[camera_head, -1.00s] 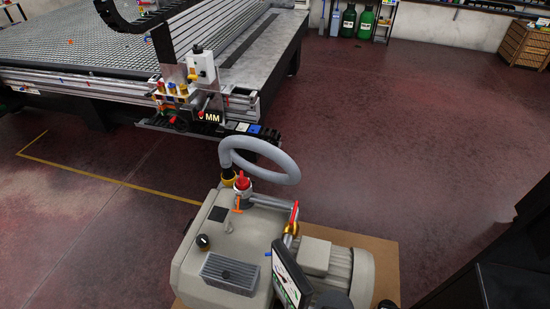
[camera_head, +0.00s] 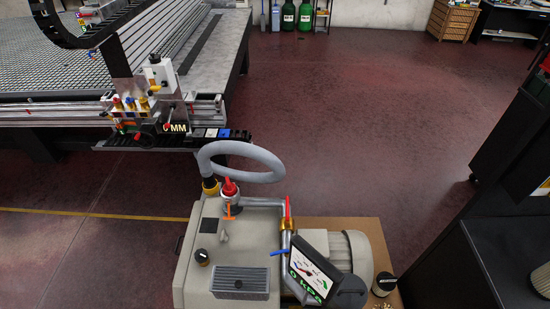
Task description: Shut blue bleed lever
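The blue bleed lever (camera_head: 279,253) is a small blue handle on the pump's pipework, just left of the tilted gauge display (camera_head: 312,272), which reads 0 kPa. It points left and looks roughly level. It sits on the grey pipe beside the vacuum pump (camera_head: 232,250). A red lever (camera_head: 288,208) stands upright above it on a brass fitting. Neither of my grippers is in view.
An orange handle (camera_head: 229,210) and a red-topped valve (camera_head: 229,188) are by the grey hose (camera_head: 241,162). The grid table (camera_head: 60,95) is at the back left. A dark cabinet (camera_head: 500,235) stands at right. Floor between is clear.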

